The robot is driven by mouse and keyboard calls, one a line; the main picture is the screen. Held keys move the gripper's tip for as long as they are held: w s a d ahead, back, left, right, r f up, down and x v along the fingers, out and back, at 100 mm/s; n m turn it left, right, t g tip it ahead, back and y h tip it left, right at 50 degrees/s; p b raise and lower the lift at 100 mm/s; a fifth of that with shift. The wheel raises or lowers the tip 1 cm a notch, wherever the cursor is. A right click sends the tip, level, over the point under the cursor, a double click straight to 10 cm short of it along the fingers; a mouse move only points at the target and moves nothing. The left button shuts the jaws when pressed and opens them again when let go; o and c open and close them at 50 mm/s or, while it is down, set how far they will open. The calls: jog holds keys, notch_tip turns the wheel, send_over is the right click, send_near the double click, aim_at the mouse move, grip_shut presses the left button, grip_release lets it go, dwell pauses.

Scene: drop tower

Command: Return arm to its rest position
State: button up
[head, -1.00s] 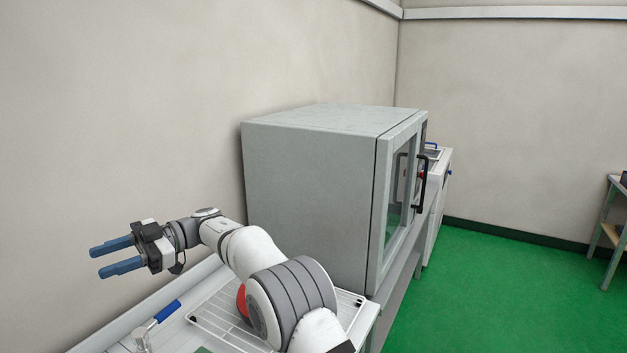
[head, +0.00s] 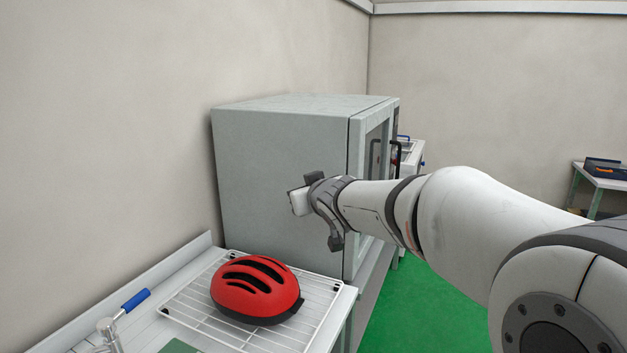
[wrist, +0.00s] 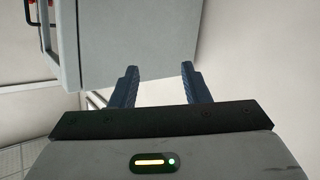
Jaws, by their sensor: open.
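My gripper (wrist: 160,82) shows in the wrist view with its two blue fingers apart and nothing between them. In the head view my arm reaches in from the right, and its wrist end is in front of the grey cabinet (head: 280,150); the fingers are hidden there. The cabinet also shows at the upper left of the wrist view (wrist: 120,45). A red helmet (head: 252,291) with black vents lies on a white wire rack (head: 185,305), below and left of the wrist, apart from it.
The rack lies on a light bench (head: 150,340) along the left wall. A blue-handled tap (head: 135,300) stands at its front left. A side table (head: 600,178) with a dark box is at the far right. Green floor (head: 420,310) is open between them.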

jog(key=s+d+f+m+g+h+b, duration=0.1)
jog(key=s+d+f+m+g+h, duration=0.25)
jog(key=s+d+f, duration=0.45)
jog(key=s+d+f+g, duration=0.2)
jog(key=s+f, duration=0.3)
jog(key=s, duration=0.3)
jog(key=s+d+f+m+g+b, duration=0.1)
jog(key=s+d+f+g, duration=0.2)
jog(key=s, duration=0.6)
jog(key=s+d+f+m+g+h+b, duration=0.1)
jog(key=s+d+f+g, duration=0.2)
jog(key=s+f, duration=0.4)
jog(key=shift+s+d, duration=0.15)
jog(key=shift+s, duration=0.6)
jog(key=shift+w, duration=0.1)
jog(key=shift+c, duration=0.6)
